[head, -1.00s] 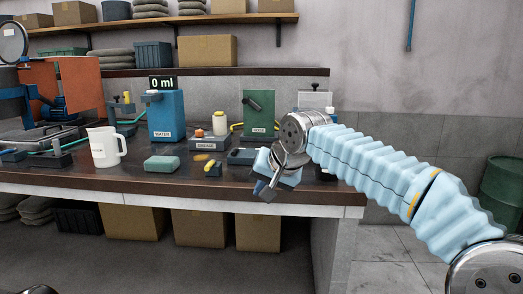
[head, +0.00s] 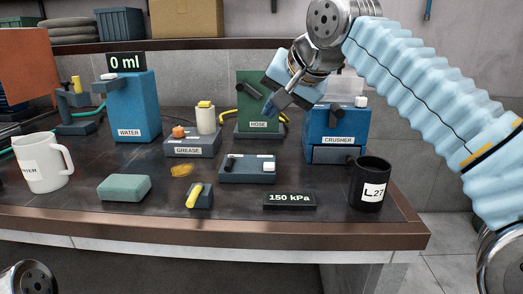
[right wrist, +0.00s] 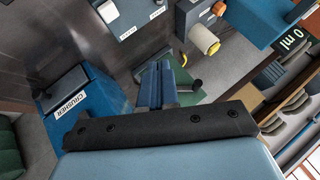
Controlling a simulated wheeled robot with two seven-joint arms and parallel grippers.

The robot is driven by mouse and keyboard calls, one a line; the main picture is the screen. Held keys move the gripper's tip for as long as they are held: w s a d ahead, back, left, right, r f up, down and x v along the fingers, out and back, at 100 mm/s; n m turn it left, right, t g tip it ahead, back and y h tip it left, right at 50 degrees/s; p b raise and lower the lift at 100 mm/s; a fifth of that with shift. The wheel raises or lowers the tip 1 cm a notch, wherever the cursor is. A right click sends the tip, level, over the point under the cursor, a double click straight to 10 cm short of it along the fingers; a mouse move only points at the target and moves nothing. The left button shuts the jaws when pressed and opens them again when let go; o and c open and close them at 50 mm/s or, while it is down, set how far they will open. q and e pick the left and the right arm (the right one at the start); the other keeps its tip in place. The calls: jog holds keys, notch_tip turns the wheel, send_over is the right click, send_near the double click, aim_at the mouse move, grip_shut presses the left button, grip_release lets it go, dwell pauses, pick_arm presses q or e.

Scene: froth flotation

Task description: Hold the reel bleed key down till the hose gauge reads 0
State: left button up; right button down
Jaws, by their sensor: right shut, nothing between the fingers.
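The green hose reel block (head: 246,92), labelled HOSE, stands at the back of the bench with a dark lever on its face and a yellow hose beside it. The hose gauge (head: 290,200) reads 150 kPa at the front right. A small blue-grey box (head: 247,176) between them carries a dark lever and a white key (head: 268,167); I cannot read its labels or tell whether this is the bleed key. My right gripper (head: 271,107) is shut and empty, in front of the reel block. Its fingers also show in the right wrist view (right wrist: 153,88). My left gripper is not in view.
The blue crusher (head: 325,125) stands right of the reel, with a black mug (head: 370,185) in front. The grease box (head: 191,148) and blue water dispenser (head: 133,108) are to the left. A green sponge-like block (head: 124,188) and white mug (head: 42,163) are at front left.

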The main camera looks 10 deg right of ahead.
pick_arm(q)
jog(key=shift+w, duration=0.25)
pick_arm(e)
jog(key=shift+w+r, duration=0.15)
jog(key=shift+r, duration=0.05)
jog(key=b, duration=0.1)
send_over(273, 166)
notch_tip(273, 166, down, 7)
jog(key=shift+f, duration=0.2)
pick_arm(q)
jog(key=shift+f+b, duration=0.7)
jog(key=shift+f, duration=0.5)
pick_arm(e)
jog(key=shift+f, duration=0.75)
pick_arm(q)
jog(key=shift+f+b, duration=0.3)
pick_arm(e)
jog(key=shift+f, duration=0.4)
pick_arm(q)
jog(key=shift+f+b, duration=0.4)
pick_arm(e)
jog(key=shift+f, duration=0.5)
dwell(3.3)
